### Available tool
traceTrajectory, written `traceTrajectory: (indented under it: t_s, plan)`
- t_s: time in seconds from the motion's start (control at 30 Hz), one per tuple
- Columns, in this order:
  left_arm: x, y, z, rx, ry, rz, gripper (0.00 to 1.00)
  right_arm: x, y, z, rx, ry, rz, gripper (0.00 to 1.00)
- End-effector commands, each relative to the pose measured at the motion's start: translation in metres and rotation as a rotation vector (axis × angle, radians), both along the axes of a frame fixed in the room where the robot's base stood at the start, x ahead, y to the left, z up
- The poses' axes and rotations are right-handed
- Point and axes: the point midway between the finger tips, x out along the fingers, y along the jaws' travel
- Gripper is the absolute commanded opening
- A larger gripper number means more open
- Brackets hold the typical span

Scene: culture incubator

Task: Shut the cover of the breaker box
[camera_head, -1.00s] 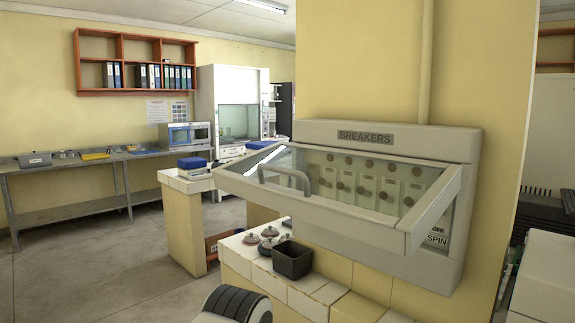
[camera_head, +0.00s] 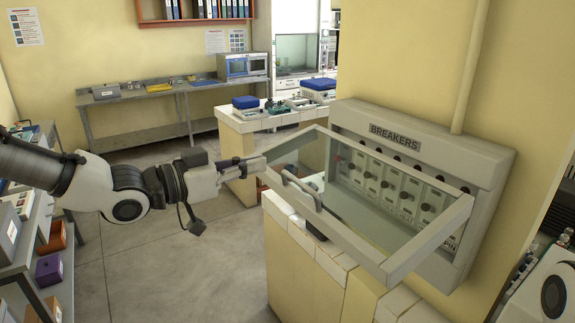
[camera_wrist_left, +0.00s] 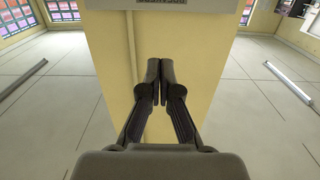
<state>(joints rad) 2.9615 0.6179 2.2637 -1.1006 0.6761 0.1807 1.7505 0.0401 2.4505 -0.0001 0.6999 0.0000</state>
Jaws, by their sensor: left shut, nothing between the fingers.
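The breaker box (camera_head: 488,178) is a pale grey case on the yellow pillar, labelled BREAKERS. Its glass-panelled cover (camera_head: 430,252) stands open, swung outward from the box, with the knobs and switches (camera_head: 386,185) exposed behind it. A curved grey handle (camera_head: 302,192) is on the cover's outer edge. My left gripper (camera_head: 260,164) is shut and empty, its fingertips close to the cover's outer left corner; contact cannot be told. In the left wrist view its fingers (camera_wrist_left: 160,72) meet in front of the pillar, and a strip of the box (camera_wrist_left: 185,5) shows at the top. My right gripper is not in view.
A tiled yellow counter (camera_head: 318,262) stands below the cover. Another counter (camera_head: 236,121) with instruments is behind. Shelves (camera_head: 45,275) with boxes stand at the far left. Open floor (camera_head: 190,275) lies between them.

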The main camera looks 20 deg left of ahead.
Motion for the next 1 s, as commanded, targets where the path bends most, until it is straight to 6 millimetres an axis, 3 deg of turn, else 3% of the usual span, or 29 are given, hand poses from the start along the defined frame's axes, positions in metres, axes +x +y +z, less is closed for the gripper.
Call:
traceTrajectory:
  t_s: [0.2,0.27,0.57,0.77,1.0]
  plan:
    - [0.019,-0.016,-0.012,0.010,0.003,0.000,0.00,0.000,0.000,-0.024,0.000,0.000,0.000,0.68]
    - [0.030,-0.024,-0.004,0.010,0.009,0.000,0.00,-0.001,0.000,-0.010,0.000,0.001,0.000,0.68]
    - [0.080,-0.064,-0.006,0.006,0.007,-0.003,0.00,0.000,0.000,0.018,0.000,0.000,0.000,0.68]
    - [0.068,-0.053,-0.039,-0.001,0.010,0.001,0.00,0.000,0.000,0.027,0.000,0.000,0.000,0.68]
    - [0.066,-0.051,-0.046,0.001,0.004,0.001,0.00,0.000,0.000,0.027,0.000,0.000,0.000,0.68]
